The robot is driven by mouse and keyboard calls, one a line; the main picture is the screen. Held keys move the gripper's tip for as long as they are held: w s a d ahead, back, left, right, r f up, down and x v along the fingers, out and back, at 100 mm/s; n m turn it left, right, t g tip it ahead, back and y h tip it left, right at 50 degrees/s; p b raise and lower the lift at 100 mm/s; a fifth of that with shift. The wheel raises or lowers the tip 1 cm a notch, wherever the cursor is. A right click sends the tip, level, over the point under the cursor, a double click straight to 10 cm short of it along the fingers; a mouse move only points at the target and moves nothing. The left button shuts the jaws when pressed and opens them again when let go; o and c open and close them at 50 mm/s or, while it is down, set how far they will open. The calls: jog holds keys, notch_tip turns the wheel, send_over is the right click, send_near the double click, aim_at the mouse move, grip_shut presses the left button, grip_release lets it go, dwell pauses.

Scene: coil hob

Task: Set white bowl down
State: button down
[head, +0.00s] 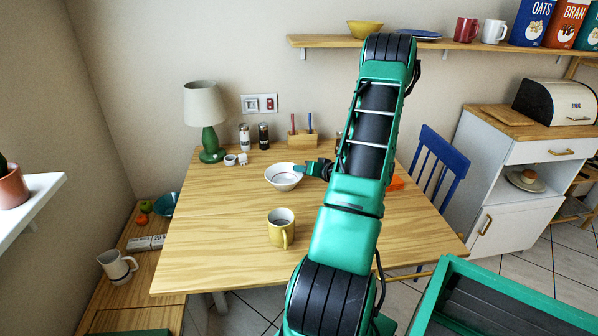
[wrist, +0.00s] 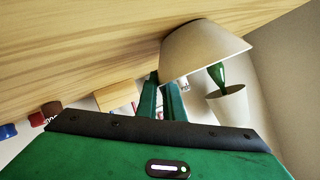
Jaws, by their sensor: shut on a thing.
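The white bowl (head: 284,178) is upright over the far middle of the wooden table (head: 210,250), with a dark ring line inside it. My gripper (head: 318,169) reaches in from the right and is shut on the bowl's right side. In the wrist view the fingers (wrist: 162,95) close on the wall of the bowl (wrist: 205,52), with the table (wrist: 90,50) close to its underside. I cannot tell whether the bowl touches the tabletop.
A yellow mug (head: 281,228) stands nearer than the bowl. A green lamp (head: 209,130), two shakers (head: 254,136) and a wooden pen holder (head: 302,138) line the table's back. My arm hides part of the right side; the table's left front is clear.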

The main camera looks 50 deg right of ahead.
jog(key=c, duration=1.9)
grip_release()
jog(key=v, duration=1.2)
jog(key=w+a+r+n+g+y, duration=0.1)
jog(key=w+a+n+g+y, duration=0.15)
jog(key=a, duration=0.75)
jog(key=w+a+r+n+g+y, duration=0.1)
jog(key=a+n+g+y, duration=0.25)
jog(key=a, duration=0.65)
jog(key=s+a+r+m+g+h, duration=0.1)
jog(key=s+a+r+g, duration=0.2)
jog(key=s+a+r, duration=0.2)
jog(key=s+a+r+m+g+h, duration=0.1)
jog(key=s+a+r+m+g, duration=0.1)
jog(key=s+a+r+g, duration=0.2)
jog(key=s+a+r, duration=0.1)
jog(key=s+a, duration=0.2)
jog(key=s, duration=0.4)
jog(key=shift+s+a+r+h, duration=0.2)
jog(key=shift+a+r+h, duration=0.1)
jog(key=shift+a, duration=0.05)
